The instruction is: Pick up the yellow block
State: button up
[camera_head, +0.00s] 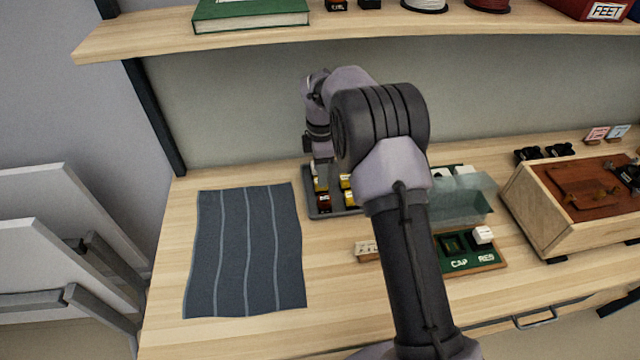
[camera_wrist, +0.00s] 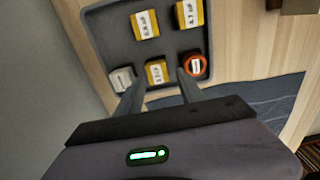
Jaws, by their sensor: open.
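In the wrist view, three yellow blocks with white labels stand in a dark grey tray (camera_wrist: 108,40): one near the top middle (camera_wrist: 145,24), one at the upper right (camera_wrist: 189,13) and one lower down (camera_wrist: 157,73). My gripper (camera_wrist: 159,80) is open. Its two fingers reach to either side of the lower yellow block, and I cannot tell whether they touch it. In the head view, the tray (camera_head: 345,213) is partly hidden behind my arm, with yellow blocks (camera_head: 346,181) showing in it. The fingertips are hard to make out there.
A white-grey block (camera_wrist: 122,80) and an orange round piece (camera_wrist: 194,66) flank the fingers closely. A striped blue mat (camera_head: 247,250) lies left of the tray. A green CAP/RES board (camera_head: 468,263) and a wooden case (camera_head: 545,220) stand right. A shelf (camera_head: 150,38) hangs above.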

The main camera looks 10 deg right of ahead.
jog(key=f+b, duration=0.2)
jog(key=f, duration=0.1)
jog(key=f+b, duration=0.1)
jog(key=f, duration=0.1)
jog(key=shift+w+d+f, duration=0.1)
jog(key=shift+w, duration=0.15)
jog(key=shift+r, duration=0.2)
grip_shut()
jog(key=shift+r+p, duration=0.1)
jog(key=shift+p, duration=0.2)
notch_tip(320, 180, up, 10)
jog(key=p, duration=0.4)
jog(key=shift+p, duration=0.4)
